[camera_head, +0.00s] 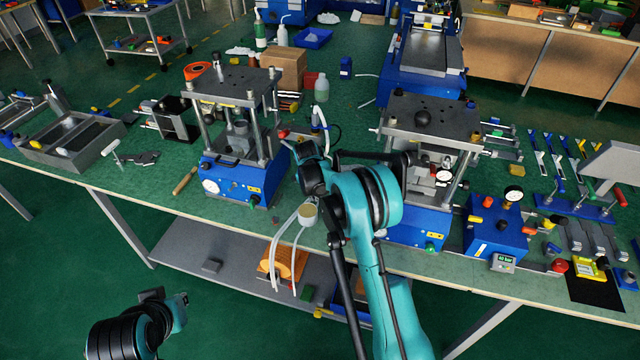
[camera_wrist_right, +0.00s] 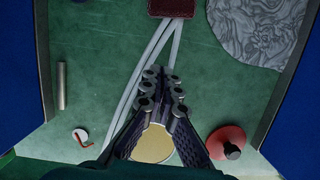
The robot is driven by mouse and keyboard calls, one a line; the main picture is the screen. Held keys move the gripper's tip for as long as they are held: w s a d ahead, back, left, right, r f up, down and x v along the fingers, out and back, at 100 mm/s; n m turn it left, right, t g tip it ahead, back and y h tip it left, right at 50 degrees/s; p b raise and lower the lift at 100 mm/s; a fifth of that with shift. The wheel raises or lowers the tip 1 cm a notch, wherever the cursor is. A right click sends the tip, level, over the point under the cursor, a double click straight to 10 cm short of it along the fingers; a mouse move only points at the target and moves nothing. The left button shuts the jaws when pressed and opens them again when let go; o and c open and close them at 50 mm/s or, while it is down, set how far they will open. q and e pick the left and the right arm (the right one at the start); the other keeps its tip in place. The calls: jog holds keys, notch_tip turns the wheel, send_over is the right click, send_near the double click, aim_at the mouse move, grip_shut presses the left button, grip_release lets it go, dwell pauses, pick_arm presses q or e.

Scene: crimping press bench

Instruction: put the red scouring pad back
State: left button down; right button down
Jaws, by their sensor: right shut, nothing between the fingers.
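A dark red, rough-textured pad, which looks like the scouring pad (camera_wrist_right: 172,8), lies on the green bench top at the upper edge of the right wrist view, partly cut off. In the head view I cannot make it out for certain near my right arm. My right gripper (camera_wrist_right: 163,88) is shut and empty, its fingertips below the pad in the wrist picture and apart from it. In the head view its wrist is between the two blue presses. My left gripper (camera_head: 168,297) hangs low at the lower left, off the bench; its jaw opening is unclear.
Blue presses (camera_head: 235,180) (camera_head: 415,215) flank the right arm. White tubes (camera_wrist_right: 153,55) run below the pad. A tan round piece (camera_wrist_right: 153,145), a red disc with black knob (camera_wrist_right: 226,141), a grey patterned sheet (camera_wrist_right: 255,30) and a metal rod (camera_wrist_right: 61,86) are close by.

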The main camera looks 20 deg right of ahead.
jog(key=shift+v, duration=1)
jog(key=shift+w+d+r+p, duration=0.1)
jog(key=shift+w+r+p, duration=0.05)
jog(key=shift+r+p, duration=0.2)
jog(key=s+a+r+m+t, duration=0.1)
jog(key=s+r+m, duration=0.5)
jog(key=s+r, duration=0.3)
jog(key=s+a+r+m+t, duration=0.1)
jog(key=s+r+m, duration=0.5)
jog(key=r, duration=0.5)
jog(key=s+a+m+t+y, duration=0.1)
jog(key=s+m+t, duration=0.2)
jog(key=s+m, duration=1.3)
jog(key=s, duration=0.5)
jog(key=shift+f+m+y+p, duration=0.15)
jog(key=shift+m+y+p, duration=0.15)
jog(key=shift+p, duration=0.1)
